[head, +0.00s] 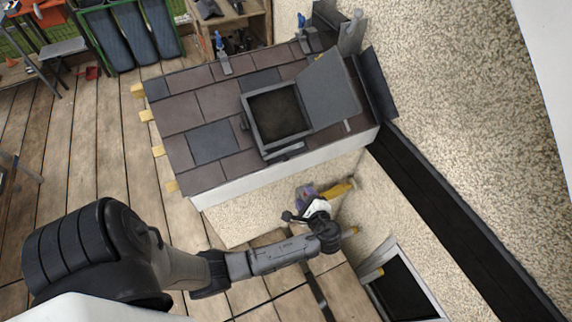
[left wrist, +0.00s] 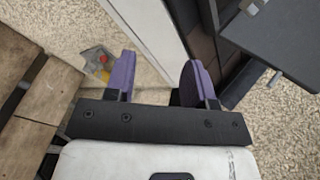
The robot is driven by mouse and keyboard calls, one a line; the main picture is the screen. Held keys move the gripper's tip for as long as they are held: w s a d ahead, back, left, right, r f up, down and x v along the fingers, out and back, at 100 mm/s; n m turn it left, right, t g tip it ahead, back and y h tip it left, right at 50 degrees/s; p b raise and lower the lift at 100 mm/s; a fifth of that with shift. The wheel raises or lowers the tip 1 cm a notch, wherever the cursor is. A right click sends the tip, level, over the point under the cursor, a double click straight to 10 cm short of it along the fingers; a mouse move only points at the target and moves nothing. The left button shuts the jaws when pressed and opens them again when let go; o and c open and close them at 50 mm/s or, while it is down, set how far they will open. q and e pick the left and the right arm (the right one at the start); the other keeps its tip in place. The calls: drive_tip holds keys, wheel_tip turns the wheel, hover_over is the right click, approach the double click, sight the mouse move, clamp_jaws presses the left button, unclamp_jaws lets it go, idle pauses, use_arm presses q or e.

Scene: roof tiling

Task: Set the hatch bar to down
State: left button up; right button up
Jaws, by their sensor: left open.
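The roof hatch (head: 250,123) is a dark grey square frame in the tiled roof, its opening uncovered. Its flat grey lid (head: 328,90) is swung open to the right; the lid also shows at upper right in the left wrist view (left wrist: 285,38). A short grey bar (head: 285,151) sits at the hatch's front edge; I cannot tell for sure whether this is the hatch bar. A small metal pin (left wrist: 274,82) shows by the lid. My left gripper (head: 309,194) is open and empty, below the roof's front edge, apart from the hatch. Its purple fingers (left wrist: 160,78) stand apart.
Brown and grey tiles (head: 182,113) cover the roof around the hatch. A white fascia (head: 280,170) runs below it. A speckled wall (head: 450,80) and dark strip (head: 450,220) lie to the right. Yellow pegs (head: 158,151) stick out at the left edge.

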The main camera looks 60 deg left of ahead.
sight(286, 160)
use_arm(q)
drive_tip(key=a+m+y, duration=0.1)
drive_tip(key=a+m, duration=0.2)
drive_tip(key=a, duration=0.2)
drive_tip(key=w+a+r+m+y, duration=0.1)
drive_tip(key=a+m, duration=0.2)
drive_tip(key=a, duration=0.2)
drive_tip(key=a+r+m+y+b, duration=0.1)
drive_tip(key=a+m, duration=0.3)
drive_tip(key=a, duration=0.1)
drive_tip(key=shift+w+r+y, duration=0.2)
drive_tip(key=shift+y, duration=0.2)
drive_tip(key=shift+c, duration=0.5)
clamp_jaws()
